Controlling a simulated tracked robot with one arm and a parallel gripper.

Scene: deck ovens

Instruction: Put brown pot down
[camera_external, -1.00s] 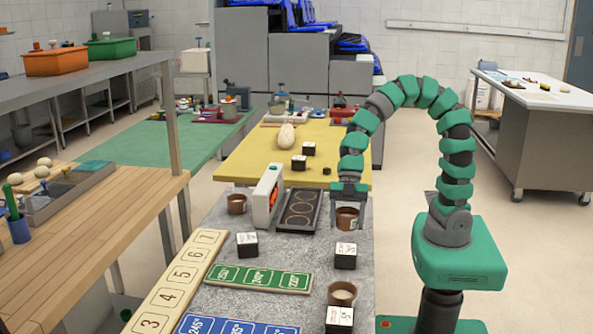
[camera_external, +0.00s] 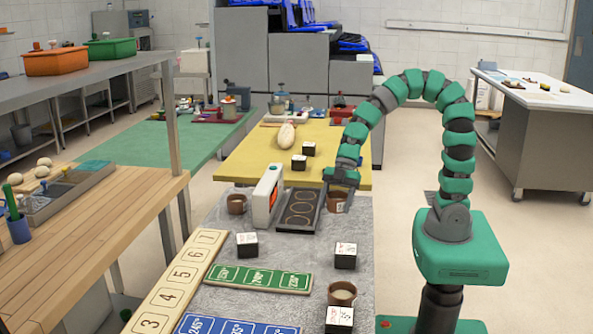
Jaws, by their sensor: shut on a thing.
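My gripper (camera_external: 339,187) points down at the right side of the grey work surface (camera_external: 283,262). It is shut on a brown pot (camera_external: 337,203), and its jaws hide the pot's upper part. The pot is upright, just right of a dark tray (camera_external: 300,210) with round outlines. I cannot tell whether its base touches the surface. A second brown pot (camera_external: 236,204) stands left of the white device. A third brown pot (camera_external: 342,293) with pale contents stands near the front right.
A white device (camera_external: 266,196) stands left of the tray. Black cubes with white tops (camera_external: 247,244), (camera_external: 345,255), (camera_external: 339,319) stand around a green number strip (camera_external: 259,279). A yellow board (camera_external: 245,160) lies behind. Some bare grey surface lies between the tray and the green strip.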

